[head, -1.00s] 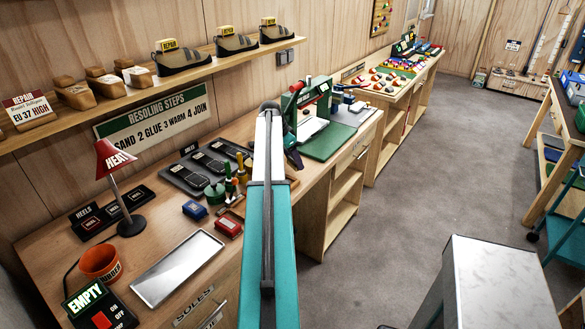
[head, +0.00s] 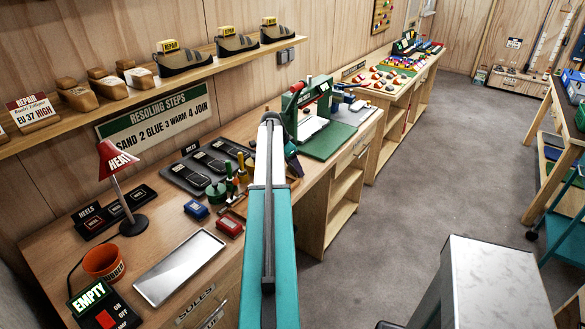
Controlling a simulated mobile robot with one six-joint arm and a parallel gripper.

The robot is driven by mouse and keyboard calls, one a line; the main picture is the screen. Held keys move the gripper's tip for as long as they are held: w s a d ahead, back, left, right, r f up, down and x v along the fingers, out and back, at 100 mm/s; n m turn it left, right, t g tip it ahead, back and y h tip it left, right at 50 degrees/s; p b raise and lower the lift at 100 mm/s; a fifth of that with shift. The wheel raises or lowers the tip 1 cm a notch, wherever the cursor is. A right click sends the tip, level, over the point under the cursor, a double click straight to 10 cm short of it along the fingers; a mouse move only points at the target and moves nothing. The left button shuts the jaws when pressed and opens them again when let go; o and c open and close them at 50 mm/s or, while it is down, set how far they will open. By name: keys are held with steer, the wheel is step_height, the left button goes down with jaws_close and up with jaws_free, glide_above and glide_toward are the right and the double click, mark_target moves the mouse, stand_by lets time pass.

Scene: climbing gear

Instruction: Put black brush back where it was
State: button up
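I cannot make out a black brush for certain in the head view. My teal and white arm rises through the middle of the view and hides part of the workbench (head: 60,240) behind it. A dark and teal part of my arm's far end (head: 292,158) shows just right of the arm, over the bench near the green press. The fingers are hidden or too small to read, so whether they hold anything does not show. Small green bottles with orange and yellow tops (head: 241,168) stand left of the arm.
The bench holds a metal tray (head: 180,266), a red heat lamp (head: 117,162), an orange pot (head: 103,263), blue (head: 196,210) and red (head: 230,225) boxes, black sole trays (head: 195,172) and a green press (head: 305,105). A shelf with shoes (head: 181,58) runs above.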

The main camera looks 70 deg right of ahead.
steer(key=o, duration=1.1)
steer(key=shift+r, duration=0.25)
steer(key=b+v, duration=0.3)
steer(key=v, duration=0.8)
steer(key=shift+a+r, duration=0.15)
steer(key=shift+r, duration=0.25)
steer(key=shift+w, duration=0.1)
